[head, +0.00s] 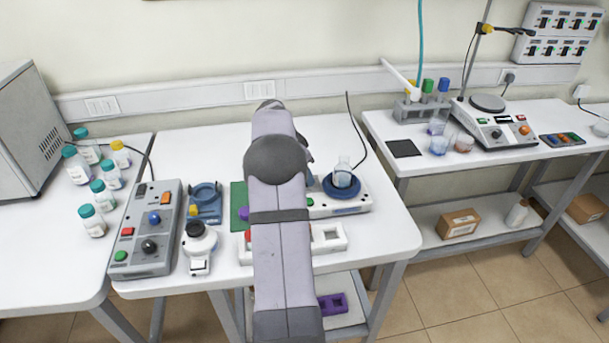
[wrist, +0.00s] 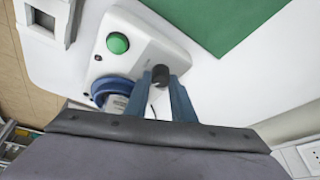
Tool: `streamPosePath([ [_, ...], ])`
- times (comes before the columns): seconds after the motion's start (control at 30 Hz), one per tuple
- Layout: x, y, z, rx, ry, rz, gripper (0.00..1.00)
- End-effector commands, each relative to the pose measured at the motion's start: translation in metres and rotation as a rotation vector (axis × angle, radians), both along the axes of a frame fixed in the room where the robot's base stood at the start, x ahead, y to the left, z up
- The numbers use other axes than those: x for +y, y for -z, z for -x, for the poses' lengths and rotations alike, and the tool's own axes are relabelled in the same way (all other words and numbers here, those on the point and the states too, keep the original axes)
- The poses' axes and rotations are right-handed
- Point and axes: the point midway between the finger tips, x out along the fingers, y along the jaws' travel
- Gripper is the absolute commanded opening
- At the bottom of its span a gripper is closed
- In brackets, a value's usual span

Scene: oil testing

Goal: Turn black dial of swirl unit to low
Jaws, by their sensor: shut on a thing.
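The swirl unit (head: 330,209) is a white box just right of my arm in the head view, with a blue round plate (head: 348,188) carrying a clear flask (head: 342,174). In the wrist view the swirl unit (wrist: 140,45) shows a green button (wrist: 117,43), the blue plate (wrist: 108,88) and its black dial (wrist: 160,74). My gripper (wrist: 162,80) has its blue fingers on either side of the dial, shut on it. The dial is hidden behind my arm in the head view. Its marks and setting cannot be read.
A green mat (wrist: 215,25) lies beside the unit. A grey control box (head: 147,230), a blue stand (head: 205,203) and a white device (head: 199,247) stand left of my arm. A white rack (head: 328,238) sits in front of the unit. A black cable rises behind the flask.

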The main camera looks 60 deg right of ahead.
Motion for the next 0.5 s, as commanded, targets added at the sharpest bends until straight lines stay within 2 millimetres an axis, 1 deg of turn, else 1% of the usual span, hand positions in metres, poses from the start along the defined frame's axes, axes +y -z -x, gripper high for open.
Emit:
streamPosePath([
  [0.27,-0.0001,-0.0007,-0.0008,-0.003,0.0,0.001,0.0],
  [0.3,-0.0002,-0.0007,-0.0008,-0.003,0.0,0.001,0.32],
  [0.33,-0.0001,-0.0007,-0.0008,-0.003,-0.001,0.001,0.39],
  [0.37,-0.0001,-0.0006,-0.0007,-0.003,-0.001,0.001,0.41],
  [0.5,0.0,-0.0004,-0.0005,-0.002,-0.001,0.001,0.41],
])
